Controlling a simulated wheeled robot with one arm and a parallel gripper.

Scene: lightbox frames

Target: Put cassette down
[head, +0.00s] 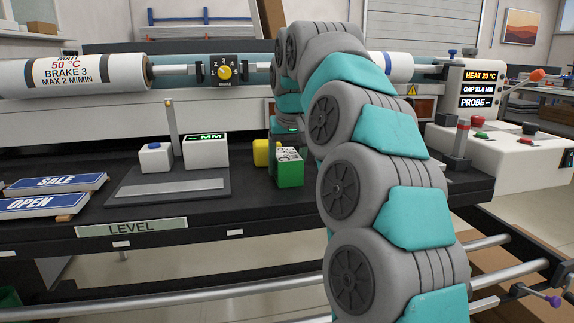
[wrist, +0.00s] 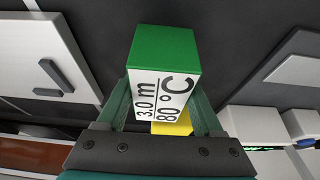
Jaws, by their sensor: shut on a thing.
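The cassette (head: 290,174) is a green block with a white face marked "3.0 m 80 °C" in the wrist view (wrist: 164,52). My gripper (wrist: 160,108) is shut on it, one finger on each side. In the head view the cassette is at the dark shelf's middle, left of my arm, and my gripper is mostly hidden. I cannot tell whether its underside touches the shelf. A yellow block (head: 261,152) is close behind it, and yellow also shows beyond the cassette in the wrist view (wrist: 172,128).
The dark shelf (head: 262,208) has bare room in front of the cassette. A gauge plate (head: 150,203) with a metal strip, a white MM box (head: 206,152) and a small white block (head: 155,158) stand left. SALE (head: 55,184) and OPEN (head: 38,206) signs lie far left. A roller machine is behind.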

